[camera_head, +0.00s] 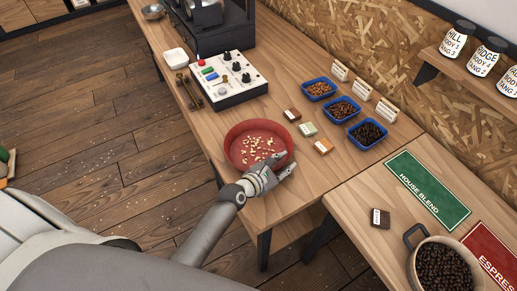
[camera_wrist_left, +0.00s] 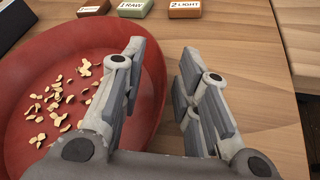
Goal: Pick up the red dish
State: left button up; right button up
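The red dish (camera_head: 232,147) is a shallow round bowl with pale flakes scattered inside. It sits on the wooden table in the middle of the head view and fills the left of the left wrist view (camera_wrist_left: 140,28). My left gripper (camera_head: 286,162) is at the dish's near right rim. In the left wrist view its fingers (camera_wrist_left: 160,62) are apart and empty: one is over the inside of the dish, the other over bare table outside the rim. Whether either finger touches the dish, I cannot tell. My right gripper is in neither view.
Small labelled blocks, brown (camera_head: 292,114), green (camera_head: 308,129) and orange (camera_head: 323,146), lie beyond the dish. Blue trays of beans (camera_head: 356,122) stand further right. A control box (camera_head: 238,95) with knobs stands behind the dish. The table's left edge is close to the dish.

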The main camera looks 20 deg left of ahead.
pick_arm(q)
grip_shut()
jog(key=shift+r, duration=0.15)
dwell(0.4)
jog(key=shift+r+p, duration=0.7)
jog(key=shift+p, duration=0.15)
notch_tip(320, 180, up, 2)
jog(key=shift+r+p, duration=0.1)
jog(key=shift+p, duration=1.1)
jog(key=s+r+p, duration=0.9)
jog(key=s, duration=0.5)
jog(key=shift+r, duration=0.15)
